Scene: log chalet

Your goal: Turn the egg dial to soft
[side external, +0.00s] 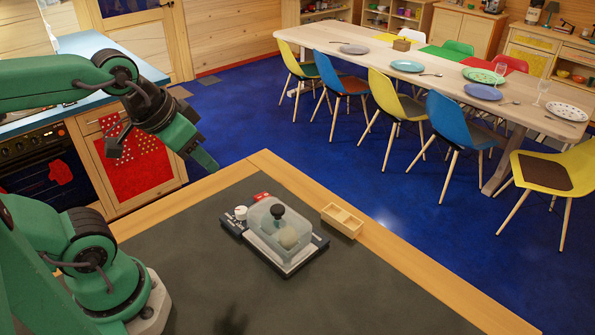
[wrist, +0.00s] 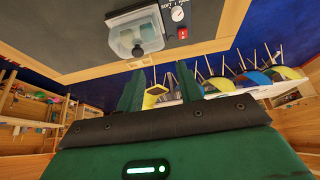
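The egg cooker (side external: 285,262) sits on the dark counter, with a clear lid, a black knob on top and something pale inside. Its white egg dial (side external: 241,212) is at the left corner. In the wrist view the dial (wrist: 177,14) shows at the top edge, with small partly cut-off lettering beside it that seems to include "SOFT". The dial's exact setting is too small to read. My gripper (side external: 208,162) is above and left of the cooker, apart from it. In the wrist view its two green fingers (wrist: 158,88) are spread and empty.
A red part (side external: 261,196) is at the cooker's back corner; it also shows in the wrist view (wrist: 183,33). A small wooden box (side external: 342,220) stands right of the cooker near the wooden counter edge (side external: 400,262). The counter in front is clear. A dining table (side external: 385,62) with chairs stands beyond.

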